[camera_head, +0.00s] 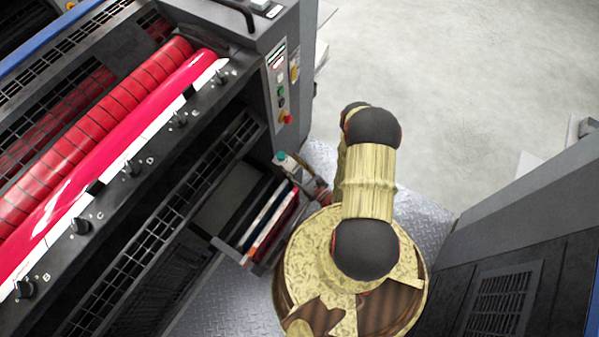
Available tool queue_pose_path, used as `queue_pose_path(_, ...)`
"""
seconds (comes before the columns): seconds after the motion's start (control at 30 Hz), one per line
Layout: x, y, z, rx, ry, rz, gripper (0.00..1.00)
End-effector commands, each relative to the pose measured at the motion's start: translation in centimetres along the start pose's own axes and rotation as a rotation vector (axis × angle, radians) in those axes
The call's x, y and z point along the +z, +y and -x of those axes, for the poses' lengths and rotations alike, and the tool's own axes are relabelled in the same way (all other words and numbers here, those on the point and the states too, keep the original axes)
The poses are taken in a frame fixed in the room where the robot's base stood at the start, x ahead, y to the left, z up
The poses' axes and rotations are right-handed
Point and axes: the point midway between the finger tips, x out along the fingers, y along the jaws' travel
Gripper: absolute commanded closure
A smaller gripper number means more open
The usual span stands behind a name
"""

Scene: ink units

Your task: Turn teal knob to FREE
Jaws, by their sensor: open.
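The teal knob (281,157) is a small teal spot on a grey box at the near corner of the press, below the button panel. Its pointer and any FREE marking are too small to read. My arm bends over at the dark elbow and reaches down behind its own links. My gripper (316,187) shows only in part, small and dark with reddish bits, just right of and below the knob. It is open, and it seems apart from the knob. Its fingertips are hard to make out.
The press has a red roller (95,140) and a rail of black knobs (81,226) with letters at left. A button panel (280,85) with a red button stands above the teal knob. A tray of coloured slabs (268,222) lies below it. A dark cabinet (510,270) stands at right.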

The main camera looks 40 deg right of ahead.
Motion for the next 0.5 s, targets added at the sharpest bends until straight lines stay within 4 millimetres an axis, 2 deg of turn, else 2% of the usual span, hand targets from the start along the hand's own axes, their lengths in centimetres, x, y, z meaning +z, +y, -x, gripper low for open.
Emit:
queue_pose_path(0.2, 0.0, -0.2, 3.1, -0.005, 0.0, -0.001, 0.53)
queue_pose_path(0.5, 0.0, -0.1, 5.2, -0.001, 0.0, 0.001, 0.53)
